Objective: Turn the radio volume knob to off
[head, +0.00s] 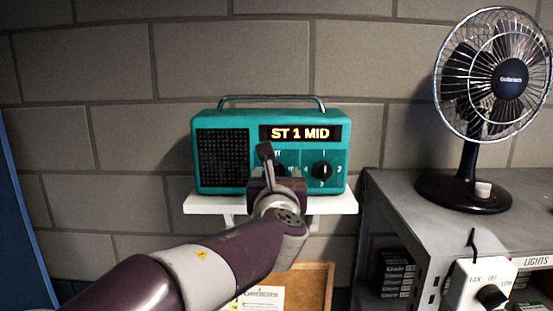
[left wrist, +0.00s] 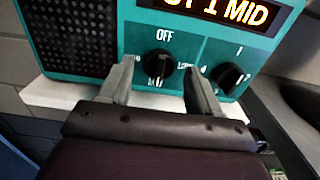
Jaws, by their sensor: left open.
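A teal radio (head: 223,120) stands on a white wall shelf (head: 330,204). Its display (head: 301,133) reads "ST 1 MID". The black volume knob (left wrist: 158,63) shows in the left wrist view, with OFF printed above it. In the head view the knob is mostly hidden behind my gripper. My left gripper (head: 274,166) is at the radio's front. In the left wrist view its open fingers (left wrist: 158,74) stand on either side of the volume knob, with gaps showing. I cannot tell the knob's exact pointer direction. My right gripper is not in view.
A numbered station knob (head: 322,171) sits just right of the volume knob. It also shows in the left wrist view (left wrist: 228,78). A fan (head: 468,195) stands on a grey bench (head: 400,190) at the right. A control box (head: 470,285) is at the bench front.

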